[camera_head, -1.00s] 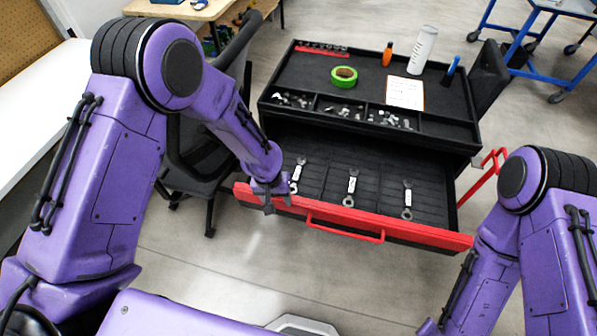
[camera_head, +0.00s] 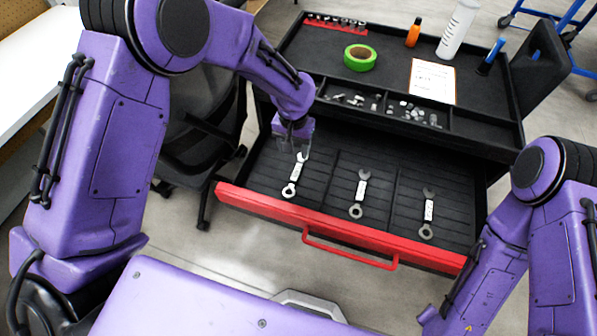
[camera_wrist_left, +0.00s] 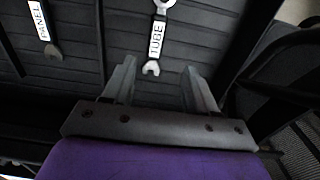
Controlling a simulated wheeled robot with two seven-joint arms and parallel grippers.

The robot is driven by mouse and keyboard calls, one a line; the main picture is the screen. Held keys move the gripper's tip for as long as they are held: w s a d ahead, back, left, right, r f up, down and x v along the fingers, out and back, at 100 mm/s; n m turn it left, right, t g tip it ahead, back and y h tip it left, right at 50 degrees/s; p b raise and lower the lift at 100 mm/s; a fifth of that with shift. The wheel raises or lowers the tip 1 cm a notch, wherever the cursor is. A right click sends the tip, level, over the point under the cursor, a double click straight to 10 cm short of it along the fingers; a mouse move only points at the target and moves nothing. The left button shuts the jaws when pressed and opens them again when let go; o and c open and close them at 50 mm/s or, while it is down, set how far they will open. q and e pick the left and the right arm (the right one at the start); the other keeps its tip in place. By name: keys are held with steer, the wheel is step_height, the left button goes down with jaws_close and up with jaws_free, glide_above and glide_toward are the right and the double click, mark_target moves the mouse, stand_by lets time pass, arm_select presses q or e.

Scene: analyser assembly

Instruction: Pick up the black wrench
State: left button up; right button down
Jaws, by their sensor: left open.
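Three wrenches with white label plates lie in the open drawer: a bright metal left wrench (camera_head: 295,176), a grey middle wrench (camera_head: 358,194) and a right wrench (camera_head: 428,214) with a darker grey head. None looks plainly black. My left gripper (camera_head: 294,146) is open and empty over the far end of the left wrench. In the left wrist view, that wrench reads "TUBE" (camera_wrist_left: 156,38), and its open jaw end lies between and just beyond my fingertips. Another wrench reads "PANEL" (camera_wrist_left: 42,26), off to the left. My right gripper is out of view.
The drawer has a red front edge and handle (camera_head: 350,247) and thin dividers. The cart top above holds green tape (camera_head: 360,58), an orange bottle (camera_head: 413,32), a white cylinder (camera_head: 458,28), paper (camera_head: 433,81) and small-parts bins. A dark chair (camera_head: 205,125) stands left.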

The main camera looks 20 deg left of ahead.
arm_select(q)
glide_above(297, 171)
steer(key=f, duration=0.4)
steer(key=shift+a+f, duration=0.25)
steer(key=shift+f, duration=0.15)
steer(key=f, duration=0.3)
steer(key=f+p, duration=0.1)
steer(key=f, duration=0.2)
steer(key=shift+w+d, duration=0.1)
steer(key=shift+d, duration=0.1)
jaws_close()
